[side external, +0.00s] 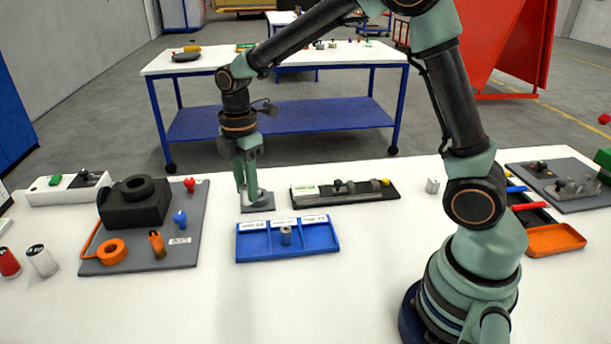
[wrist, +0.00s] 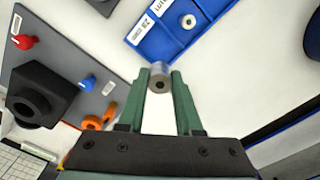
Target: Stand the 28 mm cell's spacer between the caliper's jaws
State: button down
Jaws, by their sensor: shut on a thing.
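My gripper (wrist: 160,84) is shut on a grey metal spacer (wrist: 160,74), a short cylinder with a dark hole in its end, held at the fingertips. In the side view my gripper (side external: 247,190) hangs low above the bench, left of and behind the blue tray; the held spacer is hardly discernible there. The blue tray (side external: 262,255) has labelled cells. Another spacer (side external: 286,236) stands in its middle cell, and it also shows in the wrist view (wrist: 188,21). A grey plate (side external: 262,207) shows by the fingers, partly hidden. I cannot clearly make out the caliper's jaws.
A grey mat (side external: 130,262) at left carries a black block (side external: 135,207), an orange ring (side external: 112,250) and small coloured pieces.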

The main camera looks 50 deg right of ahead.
notch_tip(320, 180, up, 6)
jog(key=shift+r, duration=0.25)
jog(key=shift+d+r, duration=0.2)
jog(key=shift+r, duration=0.1)
jog(key=s+d+m, duration=0.3)
jog(key=d, duration=0.8)
jog(key=s+d+r+m, duration=0.1)
jog(key=s+d+m, duration=0.25)
jog(key=d, duration=0.65)
jog(key=s+d+m, duration=0.3)
jog(key=s+d, duration=0.1)
jog(key=d, duration=0.7)
jog(key=shift+n, duration=0.25)
jog(key=f, duration=1.5)
jog(key=shift+w+d, duration=0.1)
jog(key=shift+d, duration=0.1)
jog(key=shift+f, duration=2.45)
jog(key=shift+f, duration=0.1)
jog(key=c, duration=0.6)
grip_release()
